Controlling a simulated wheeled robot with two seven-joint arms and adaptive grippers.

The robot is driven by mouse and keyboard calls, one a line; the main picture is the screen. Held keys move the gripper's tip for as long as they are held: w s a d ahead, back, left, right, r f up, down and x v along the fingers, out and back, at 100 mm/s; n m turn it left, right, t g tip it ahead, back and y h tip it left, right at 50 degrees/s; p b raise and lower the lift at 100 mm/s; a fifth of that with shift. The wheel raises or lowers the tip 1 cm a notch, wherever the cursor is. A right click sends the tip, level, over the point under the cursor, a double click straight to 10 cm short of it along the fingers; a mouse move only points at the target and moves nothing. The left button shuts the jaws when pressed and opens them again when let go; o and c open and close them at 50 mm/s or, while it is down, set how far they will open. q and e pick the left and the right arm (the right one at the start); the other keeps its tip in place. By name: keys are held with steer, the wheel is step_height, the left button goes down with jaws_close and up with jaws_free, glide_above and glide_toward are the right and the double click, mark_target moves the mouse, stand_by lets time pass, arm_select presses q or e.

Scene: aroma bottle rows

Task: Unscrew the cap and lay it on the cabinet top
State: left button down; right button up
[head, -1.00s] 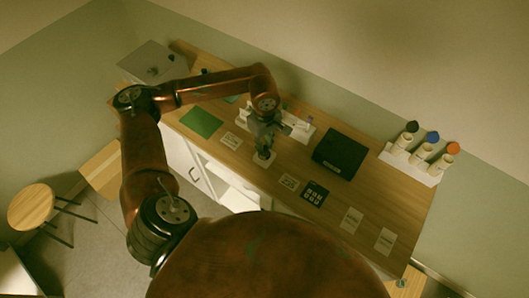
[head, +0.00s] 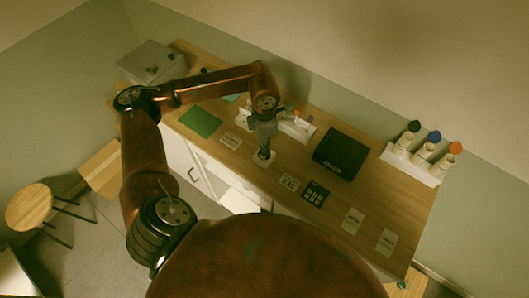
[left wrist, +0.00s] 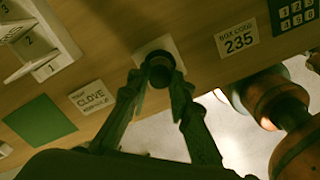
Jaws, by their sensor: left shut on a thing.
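My left gripper (head: 264,151) points down over the cabinet top (head: 225,158) near its front edge. In the left wrist view its fingers (left wrist: 158,75) are shut on a dark round cap (left wrist: 160,66), one finger on each side. A white square pad (left wrist: 152,47) shows beneath the cap; it also shows in the head view (head: 264,160). The bottle body under the cap is hidden, so I cannot tell whether the cap is still on it. My right gripper is not in view.
A white rack (head: 410,167) with black-, blue- and orange-capped bottles stands at right. A black box (head: 341,154), keypad (head: 315,194) and cards lie nearby. A "CLOVE" card (left wrist: 92,97) and green mat (head: 201,122) lie left. A numbered white rack (left wrist: 45,45) stands behind.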

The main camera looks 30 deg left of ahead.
arm_select(q)
steer(key=n, duration=0.5)
steer(key=shift+n, duration=0.3)
steer(key=c, duration=1.8)
jaws_free()
steer(key=shift+c, duration=0.2)
